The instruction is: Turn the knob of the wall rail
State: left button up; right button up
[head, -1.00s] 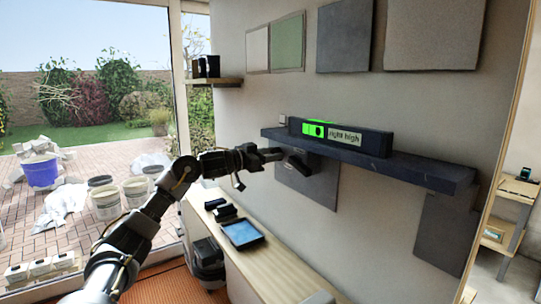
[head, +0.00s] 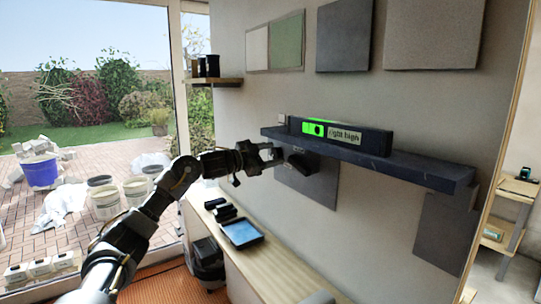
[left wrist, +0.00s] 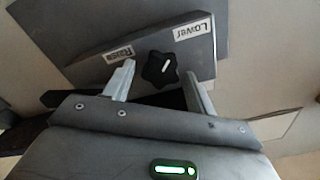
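The dark wall rail (head: 425,172) runs along the wall in the head view. A level (head: 370,139) with a lit green window and a "right high" label lies on it. The black star-shaped knob (left wrist: 159,70) sits on a grey plate with "Raise" and "Lower" labels in the left wrist view. In the head view the knob (head: 298,162) is a dark shape under the rail's left part. My left gripper (left wrist: 158,82) is open, its fingers on either side of the knob's near edge, with gaps showing. It also shows in the head view (head: 274,155). My right gripper is not in view.
Grey tiles hang on the wall, one tile (head: 312,184) just below the rail near my left gripper. A wooden counter (head: 270,268) below holds a tablet (head: 241,232) and small dark items. A small shelf (head: 215,82) is at upper left. The air left of the rail is free.

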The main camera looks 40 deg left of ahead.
pick_arm(q)
jog(key=shift+o, duration=0.2)
jog(key=shift+s, duration=0.1)
jog(key=shift+s+a+f+b, duration=0.1)
jog(key=shift+s+b, duration=0.15)
jog(key=shift+b, duration=0.1)
jog(key=b+v, duration=0.5)
jog(key=v, duration=0.5)
jog(key=shift+b, duration=0.4)
